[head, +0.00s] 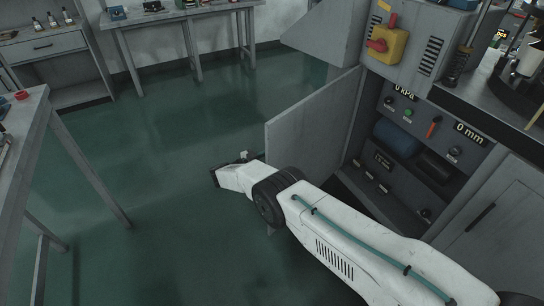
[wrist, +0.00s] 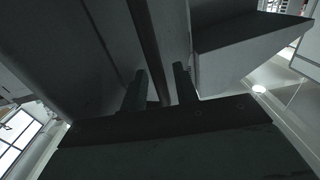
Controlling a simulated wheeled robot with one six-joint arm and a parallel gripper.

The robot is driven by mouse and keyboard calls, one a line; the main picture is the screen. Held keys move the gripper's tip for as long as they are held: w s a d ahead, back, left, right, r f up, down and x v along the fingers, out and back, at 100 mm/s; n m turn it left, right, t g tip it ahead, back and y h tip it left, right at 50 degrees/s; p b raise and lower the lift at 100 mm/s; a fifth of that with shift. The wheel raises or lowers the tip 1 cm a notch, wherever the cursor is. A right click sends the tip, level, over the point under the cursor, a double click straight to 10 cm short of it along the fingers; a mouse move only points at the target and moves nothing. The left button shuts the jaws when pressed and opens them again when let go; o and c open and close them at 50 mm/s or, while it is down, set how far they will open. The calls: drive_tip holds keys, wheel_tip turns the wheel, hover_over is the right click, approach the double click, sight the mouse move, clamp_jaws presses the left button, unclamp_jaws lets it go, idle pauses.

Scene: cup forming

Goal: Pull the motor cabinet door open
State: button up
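The motor cabinet door (head: 312,128) is a flat grey panel. In the head view it stands swung well out to the left of the cabinet (head: 405,150), and the inside is exposed. My gripper (head: 240,160) is beside the door's free left edge, partly hidden by my own wrist. In the wrist view, the two dark fingers of my gripper (wrist: 161,88) are apart. A dark narrow bar (wrist: 151,45) runs between them, with thin gaps at its sides. I cannot tell whether it is the door's handle or edge, or whether the fingers touch it.
Inside the cabinet are a blue cylinder (head: 394,138) and several knobs. A yellow box with a red switch (head: 380,45) is above. A closed cabinet panel (head: 497,230) is at right. A table (head: 25,110) stands at left. The green floor (head: 165,150) between is clear.

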drive_tip(key=v, duration=0.7)
drive_tip(key=shift+a, duration=0.3)
drive_tip(key=shift+s, duration=0.2)
